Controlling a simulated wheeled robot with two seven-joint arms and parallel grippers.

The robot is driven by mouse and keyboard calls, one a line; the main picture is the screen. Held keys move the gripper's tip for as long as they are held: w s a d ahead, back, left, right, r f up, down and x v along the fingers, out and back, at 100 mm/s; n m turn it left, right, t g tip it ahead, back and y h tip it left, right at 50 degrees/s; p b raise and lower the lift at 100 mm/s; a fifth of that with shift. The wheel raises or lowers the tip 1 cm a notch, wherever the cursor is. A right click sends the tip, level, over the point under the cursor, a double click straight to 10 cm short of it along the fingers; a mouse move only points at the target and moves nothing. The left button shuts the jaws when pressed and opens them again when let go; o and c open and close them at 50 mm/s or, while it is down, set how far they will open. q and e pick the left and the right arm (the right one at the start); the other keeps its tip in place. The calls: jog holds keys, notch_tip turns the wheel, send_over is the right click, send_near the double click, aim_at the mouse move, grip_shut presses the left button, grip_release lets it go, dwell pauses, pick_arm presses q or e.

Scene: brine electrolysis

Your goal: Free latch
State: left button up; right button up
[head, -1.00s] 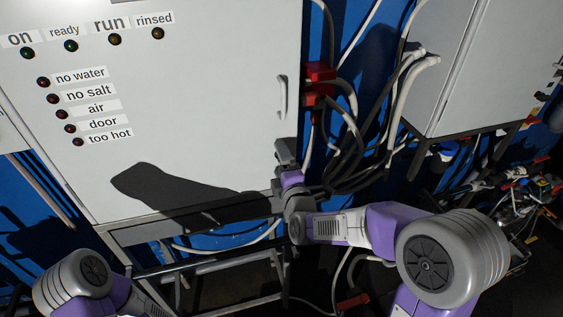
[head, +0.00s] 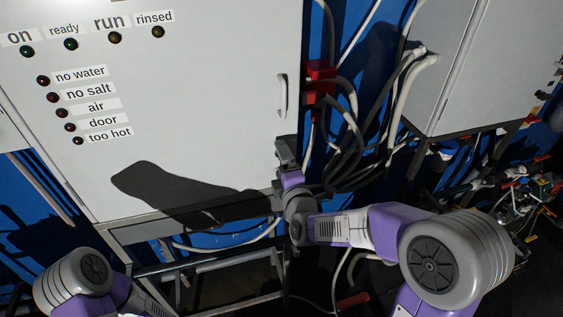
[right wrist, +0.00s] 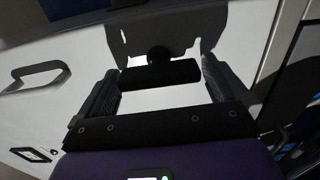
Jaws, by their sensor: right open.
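A white cabinet door (head: 215,90) fills the left of the head view, with a pale bar handle (head: 282,97) near its right edge. The handle also shows at the left in the right wrist view (right wrist: 36,72). My right gripper (head: 286,150) is below that handle, by the door's lower right corner. In the right wrist view my right gripper (right wrist: 159,72) is open, with a dark crossbar on a round stem, seemingly the latch (right wrist: 172,73), between its fingertips. I cannot tell whether the fingers touch it. My left gripper is out of view.
Grey and black cables (head: 345,135) and red connectors (head: 319,82) hang right of the cabinet. A second grey cabinet (head: 475,75) stands at the right. A metal frame (head: 215,265) is below the first cabinet, and clutter lies at far right.

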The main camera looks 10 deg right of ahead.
jog(key=s, duration=0.7)
jog(key=shift+d, duration=0.1)
jog(key=s+a+f+m+g+y+b, duration=0.2)
jog(key=f+m+g, duration=0.7)
jog(key=f, duration=2)
jog(key=s+a+f+m+g+y+b, duration=0.1)
jog(key=s+a+f+m+g+b, duration=0.2)
jog(key=s+f+m+g, duration=0.5)
jog(key=s+f+m+b, duration=0.1)
jog(key=s+f+m, duration=0.3)
jog(key=s+f, duration=0.7)
jog(key=shift+a+f+g+y, duration=0.2)
jog(key=shift+f+g+y, duration=0.1)
jog(key=shift+f, duration=0.5)
